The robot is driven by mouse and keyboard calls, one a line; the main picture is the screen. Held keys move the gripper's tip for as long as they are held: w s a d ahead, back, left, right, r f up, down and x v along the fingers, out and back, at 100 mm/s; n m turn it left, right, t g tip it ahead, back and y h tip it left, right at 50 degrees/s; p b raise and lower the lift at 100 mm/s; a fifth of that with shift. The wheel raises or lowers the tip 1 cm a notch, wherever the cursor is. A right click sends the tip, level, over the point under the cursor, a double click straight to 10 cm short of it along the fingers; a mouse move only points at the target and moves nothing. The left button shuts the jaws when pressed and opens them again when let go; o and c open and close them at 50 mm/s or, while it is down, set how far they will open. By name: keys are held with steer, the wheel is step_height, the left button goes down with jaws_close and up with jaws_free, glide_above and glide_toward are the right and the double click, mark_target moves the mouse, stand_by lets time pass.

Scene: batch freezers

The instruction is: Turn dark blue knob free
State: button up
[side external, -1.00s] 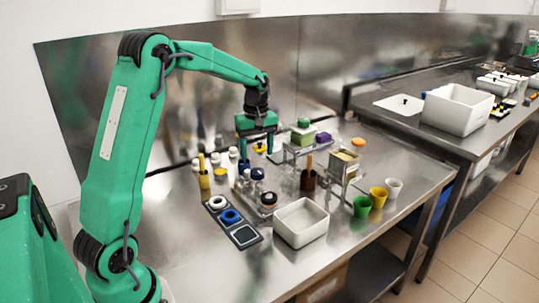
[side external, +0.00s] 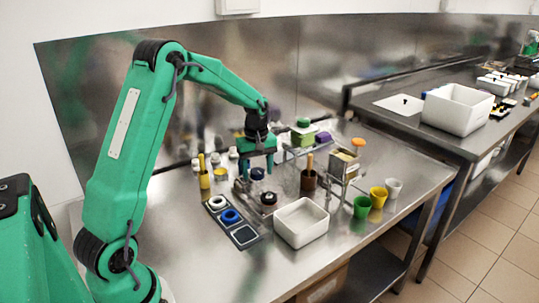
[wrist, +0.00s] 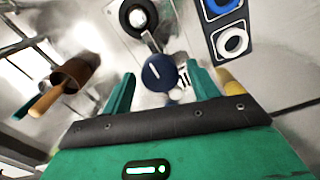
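The dark blue knob (side external: 257,174) sits on a small metal base among other fittings. In the wrist view its round top (wrist: 160,72) carries a pale line and lies between my two fingers. My gripper (side external: 257,168) points down over the knob with its green fingers apart, one on each side. In the wrist view a gap shows between each finger and the knob. I cannot tell how far down the fingers reach beside it. A black round knob (side external: 268,198) stands just in front and also shows in the wrist view (wrist: 138,17).
A black panel (side external: 245,237) with a white ring and a blue ring (side external: 230,216) lies left of a white bin (side external: 301,222). A yellow cup (side external: 204,180) is left of my gripper, a brown cup (side external: 308,180) right. Green, yellow and white cups stand further right.

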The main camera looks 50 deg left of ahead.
steer(key=c, duration=0.8)
steer(key=shift+m, duration=0.3)
steer(key=m, duration=0.8)
steer(key=shift+m, duration=0.4)
steer(key=m, duration=0.4)
steer(key=shift+r+m, duration=0.1)
steer(key=shift+m, duration=2.2)
steer(key=shift+w, duration=0.1)
